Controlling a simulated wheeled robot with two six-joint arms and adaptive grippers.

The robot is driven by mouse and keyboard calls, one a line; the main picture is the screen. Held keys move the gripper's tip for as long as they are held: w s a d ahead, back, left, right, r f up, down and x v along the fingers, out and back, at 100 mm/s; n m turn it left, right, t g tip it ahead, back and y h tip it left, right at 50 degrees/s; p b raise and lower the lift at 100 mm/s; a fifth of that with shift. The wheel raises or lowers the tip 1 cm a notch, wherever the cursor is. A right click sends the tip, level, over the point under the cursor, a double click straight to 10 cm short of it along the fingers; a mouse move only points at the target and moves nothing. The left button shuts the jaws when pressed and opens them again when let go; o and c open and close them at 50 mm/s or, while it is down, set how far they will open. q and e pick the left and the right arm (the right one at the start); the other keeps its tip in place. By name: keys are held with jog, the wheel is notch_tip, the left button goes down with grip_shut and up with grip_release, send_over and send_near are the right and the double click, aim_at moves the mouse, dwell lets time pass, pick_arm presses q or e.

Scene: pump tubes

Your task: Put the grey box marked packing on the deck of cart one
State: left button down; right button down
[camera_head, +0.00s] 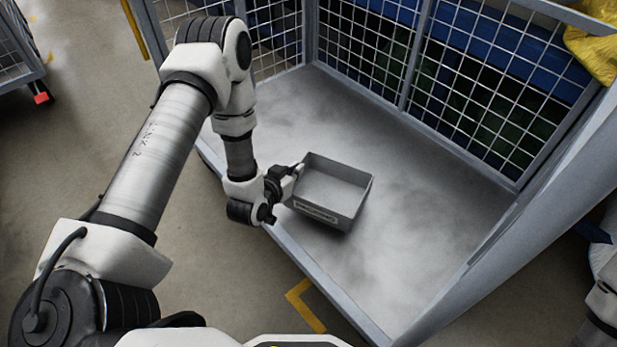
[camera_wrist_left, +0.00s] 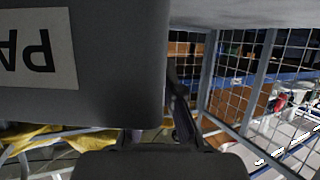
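The grey open-topped box (camera_head: 347,222) is over the deck (camera_head: 420,245) of the mesh cart, near the deck's left edge. In the left wrist view the box wall (camera_wrist_left: 110,100) fills the upper left, with an upside-down "PA" showing. My left gripper (camera_head: 292,180) is at the box's left wall, one finger outside it and the other hidden behind the labelled face. It appears shut on that wall. Whether the box bottom touches the deck is unclear. My right gripper is out of view.
Mesh panels (camera_head: 470,75) close the cart's far sides, with blue and dark goods behind. A grey frame post (camera_head: 530,240) rises along the right. The deck right of the box is clear. Another cart (camera_head: 15,45) stands at the upper left.

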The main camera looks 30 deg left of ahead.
aim_at(314, 167)
pick_arm(q)
jog(key=w, duration=0.1)
jog(key=w+d, duration=0.1)
jog(key=shift+w+f+b, duration=0.2)
jog(key=shift+w+b, duration=0.1)
jog(key=shift+b, duration=0.05)
jog(key=shift+w+d+f+b, duration=0.3)
jog(key=shift+w+f+b, duration=0.2)
jog(key=shift+w+b, duration=0.25)
notch_tip(314, 167, down, 3)
jog(key=shift+b, duration=1)
jog(key=shift+r, duration=0.25)
jog(key=c, duration=1.8)
grip_release()
jog(key=shift+f, duration=0.15)
jog(key=o, duration=0.5)
